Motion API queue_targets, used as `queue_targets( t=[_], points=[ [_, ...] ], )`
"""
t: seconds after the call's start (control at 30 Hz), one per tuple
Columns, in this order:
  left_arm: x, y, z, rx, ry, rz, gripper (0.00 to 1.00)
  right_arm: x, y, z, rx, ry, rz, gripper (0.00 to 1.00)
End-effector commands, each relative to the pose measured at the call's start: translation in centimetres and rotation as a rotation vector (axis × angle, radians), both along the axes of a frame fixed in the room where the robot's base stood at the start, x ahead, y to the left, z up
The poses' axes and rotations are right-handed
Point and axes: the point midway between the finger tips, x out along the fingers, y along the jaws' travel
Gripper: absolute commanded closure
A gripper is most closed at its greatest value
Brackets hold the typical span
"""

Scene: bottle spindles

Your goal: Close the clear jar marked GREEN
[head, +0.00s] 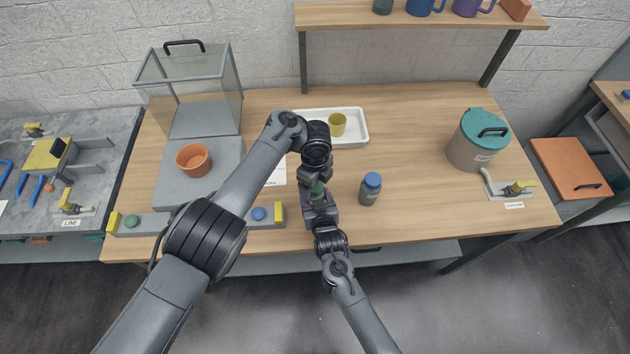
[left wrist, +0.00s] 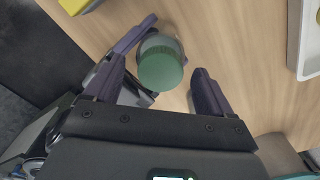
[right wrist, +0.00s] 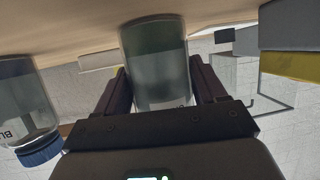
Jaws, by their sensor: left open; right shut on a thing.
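The clear jar (right wrist: 160,70) stands on the table in the right wrist view, with part of its lettering visible near the lower edge. My right gripper (right wrist: 160,85) is shut on its body, one finger on each side. The green lid (left wrist: 161,70) sits over the jar in the left wrist view; whether it is tight cannot be told. My left gripper (left wrist: 160,78) is open, its fingers on either side of the lid with gaps. In the head view my left gripper (head: 317,180) is directly above my right gripper (head: 320,210), and the jar is mostly hidden between them.
A blue-lidded jar (head: 370,188) stands close to the right; it also shows in the right wrist view (right wrist: 30,105). A white tray (head: 355,141) with a yellow cup (head: 337,124) lies behind. A grey bar with coloured buttons (head: 258,214) is at left.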

Motion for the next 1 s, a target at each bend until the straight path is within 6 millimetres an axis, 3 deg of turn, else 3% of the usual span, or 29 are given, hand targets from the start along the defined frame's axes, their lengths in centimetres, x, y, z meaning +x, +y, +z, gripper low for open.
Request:
queue_targets(
  t=[0.27, 0.7, 1.0],
  points=[
    [0.1, 0.0, 1.4, 0.000, -0.002, 0.000, 0.16, 0.0, 0.0, -0.1, 0.000, 0.001, 0.000, 1.00],
    [0.1, 0.0, 9.4, 0.000, -0.004, 0.001, 0.16, 0.0, 0.0, -0.1, 0.000, 0.001, 0.000, 1.00],
    [0.1, -0.1, 11.6, 0.001, 0.000, -0.001, 0.16, 0.0, 0.0, -0.1, 0.000, 0.001, 0.000, 1.00]
  ],
)
